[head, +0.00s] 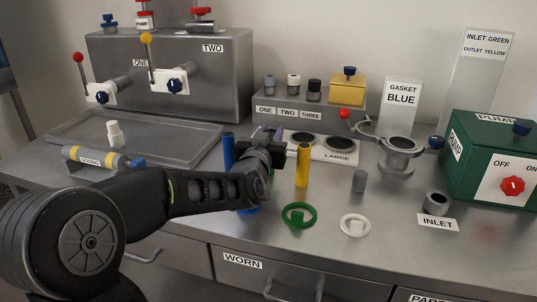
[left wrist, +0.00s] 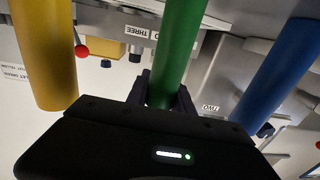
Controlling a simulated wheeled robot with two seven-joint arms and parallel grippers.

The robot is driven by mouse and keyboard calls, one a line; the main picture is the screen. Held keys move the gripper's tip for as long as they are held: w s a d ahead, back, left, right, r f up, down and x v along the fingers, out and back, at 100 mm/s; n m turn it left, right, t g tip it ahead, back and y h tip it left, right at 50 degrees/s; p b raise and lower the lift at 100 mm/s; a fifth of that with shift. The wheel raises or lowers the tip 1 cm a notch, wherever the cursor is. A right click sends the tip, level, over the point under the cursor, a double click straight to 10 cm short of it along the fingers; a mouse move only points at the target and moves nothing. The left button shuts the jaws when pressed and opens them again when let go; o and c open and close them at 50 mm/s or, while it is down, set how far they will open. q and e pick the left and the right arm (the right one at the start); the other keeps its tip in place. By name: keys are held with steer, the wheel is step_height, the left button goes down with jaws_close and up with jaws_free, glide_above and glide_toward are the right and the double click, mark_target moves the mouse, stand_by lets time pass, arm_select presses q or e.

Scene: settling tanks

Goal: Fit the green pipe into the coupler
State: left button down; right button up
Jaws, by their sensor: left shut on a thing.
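The green pipe (left wrist: 180,45) stands between the two fingers of my left gripper (left wrist: 161,95) in the left wrist view, and the gripper is shut on it. In the head view my left gripper (head: 272,143) hides nearly all of this pipe. The blue pipe (head: 228,151) stands just left of the gripper and the yellow pipe (head: 303,165) just right of it. A short grey open-topped socket (head: 437,203), which may be the coupler, sits at the right behind the INLET label (head: 437,223). My right gripper is not in view.
A green ring (head: 288,216) and a white ring (head: 343,227) lie near the front edge. A small grey cylinder (head: 359,181) and a flanged fitting (head: 397,164) stand between gripper and socket. The green pump box (head: 465,160) closes off the right.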

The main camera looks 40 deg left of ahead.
arm_select(q)
steer(key=shift+r, duration=0.1)
step_height(320, 180, up, 10)
steer(key=p, duration=0.2)
steer(key=shift+p, duration=0.4)
stand_by(0.4)
